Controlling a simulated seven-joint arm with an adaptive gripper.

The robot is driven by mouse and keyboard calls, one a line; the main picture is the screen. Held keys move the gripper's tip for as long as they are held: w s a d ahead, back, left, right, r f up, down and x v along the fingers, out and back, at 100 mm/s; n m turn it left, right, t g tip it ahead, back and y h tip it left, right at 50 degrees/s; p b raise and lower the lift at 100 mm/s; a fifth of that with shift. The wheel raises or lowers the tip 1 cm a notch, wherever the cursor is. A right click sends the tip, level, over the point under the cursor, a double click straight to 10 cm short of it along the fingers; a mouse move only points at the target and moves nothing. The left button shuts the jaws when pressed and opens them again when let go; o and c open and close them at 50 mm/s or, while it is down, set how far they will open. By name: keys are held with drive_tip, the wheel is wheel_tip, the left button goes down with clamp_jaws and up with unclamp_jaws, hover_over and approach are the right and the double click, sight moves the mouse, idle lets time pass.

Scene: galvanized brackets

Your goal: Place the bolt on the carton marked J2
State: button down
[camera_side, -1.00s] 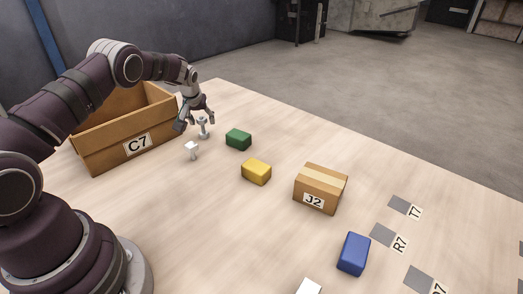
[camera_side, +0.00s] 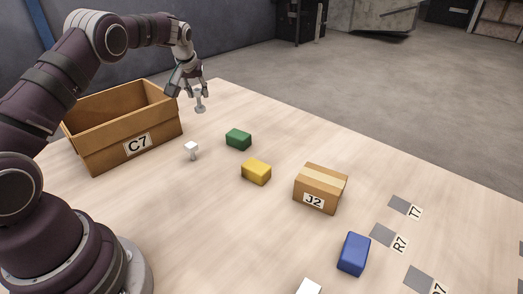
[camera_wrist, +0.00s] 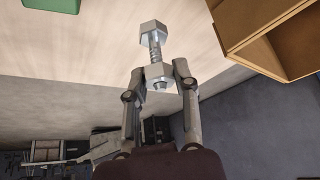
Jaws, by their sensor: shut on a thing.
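My gripper (camera_side: 188,90) is shut on a grey metal bolt (camera_side: 200,104) and holds it up above the table, just right of the open box. In the wrist view, the bolt (camera_wrist: 154,45) has a wide hex head at the far end, a threaded shank, and a hex part between the fingertips of my gripper (camera_wrist: 160,72). The carton marked J2 (camera_side: 320,189) is a small closed brown box with a pale tape strip on top. It stands well to the right of my gripper and nearer the camera, with nothing on top.
An open carton marked C7 (camera_side: 108,150) stands left of my gripper. A small white-topped piece (camera_side: 191,148), a green block (camera_side: 238,139), a yellow block (camera_side: 256,171) and a blue block (camera_side: 354,254) stand on the table (camera_side: 240,230). Grey patches (camera_side: 383,235) with labels lie at right.

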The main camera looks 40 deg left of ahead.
drive_tip(key=s+d+r+m+t+h, duration=0.1)
drive_tip(key=d+r+m, duration=0.15)
drive_tip(key=d, duration=0.65)
drive_tip(key=d+r+m+t+h, duration=0.1)
drive_tip(key=d+r+m, duration=0.15)
drive_tip(key=d, duration=0.65)
drive_tip(key=s+d+f+m+h, duration=0.25)
drive_tip(key=s+d+m, duration=0.35)
drive_tip(key=s+d, duration=0.65)
hover_over(322, 177)
drive_tip(key=shift+s+f+h, duration=0.2)
drive_tip(key=shift+f+h, duration=0.25)
drive_tip(key=shift+w+f, duration=0.15)
drive_tip(key=shift+f, duration=1.6)
drive_tip(key=shift+f, duration=0.15)
drive_tip(key=c, duration=0.8)
unclamp_jaws()
drive_tip(key=shift+c, duration=0.2)
